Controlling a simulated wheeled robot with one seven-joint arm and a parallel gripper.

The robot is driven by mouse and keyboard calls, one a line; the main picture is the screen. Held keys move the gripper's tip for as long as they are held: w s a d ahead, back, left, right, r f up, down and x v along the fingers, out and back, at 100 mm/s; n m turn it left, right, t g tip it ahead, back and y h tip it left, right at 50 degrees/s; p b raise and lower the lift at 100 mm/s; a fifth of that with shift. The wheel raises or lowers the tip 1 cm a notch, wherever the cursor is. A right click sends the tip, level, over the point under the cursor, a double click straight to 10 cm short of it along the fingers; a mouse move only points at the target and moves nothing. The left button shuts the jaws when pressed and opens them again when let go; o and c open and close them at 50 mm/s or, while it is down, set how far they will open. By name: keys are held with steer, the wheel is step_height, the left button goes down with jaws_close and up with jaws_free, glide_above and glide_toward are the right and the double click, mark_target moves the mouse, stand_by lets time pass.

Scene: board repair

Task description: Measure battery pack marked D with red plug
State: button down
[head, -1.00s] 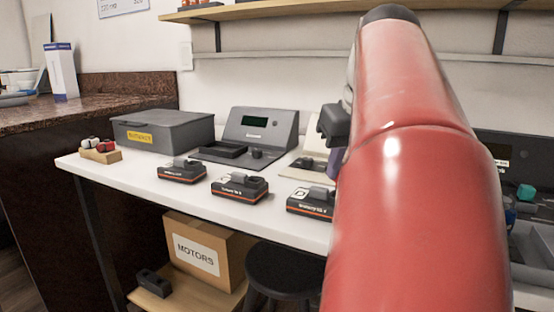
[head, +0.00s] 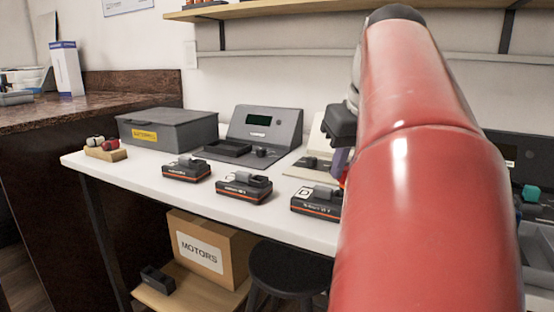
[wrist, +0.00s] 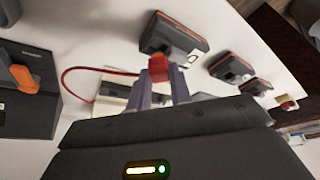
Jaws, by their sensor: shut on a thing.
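My gripper (wrist: 163,86) is shut on a red plug (wrist: 158,69), which shows between and beyond the fingertips in the wrist view. A red cable (wrist: 75,70) loops on the left there, towards a pale tester panel (wrist: 112,92). The battery pack marked D (wrist: 178,36) is dark with an orange stripe and lies just beyond the plug. The plug overlaps its near edge in the picture; I cannot tell whether they touch. In the head view this pack (head: 320,207) sits near the bench's front edge, right of two similar packs. My arm hides most of the gripper there.
Two other battery packs (head: 187,171) (head: 244,187) stand left of pack D. Behind them are a grey meter (head: 265,126) and a grey box (head: 168,128). A wooden block with small red and white pieces (head: 106,153) is at the bench's left end. A black stool (head: 288,265) stands below.

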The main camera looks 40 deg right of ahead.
steer(key=shift+f+b, duration=0.5)
steer(key=shift+f, duration=0.5)
stand_by(1.5)
steer(key=c, duration=0.9)
jaws_free()
steer(key=shift+r+p, duration=0.3)
steer(key=shift+p, duration=0.05)
steer(key=shift+r+p, duration=0.35)
steer(key=shift+p, duration=0.05)
steer(key=shift+r+p, duration=0.95)
steer(key=shift+p, duration=0.1)
step_height(320, 180, up, 6)
steer(key=p, duration=0.6)
steer(key=shift+f, duration=0.1)
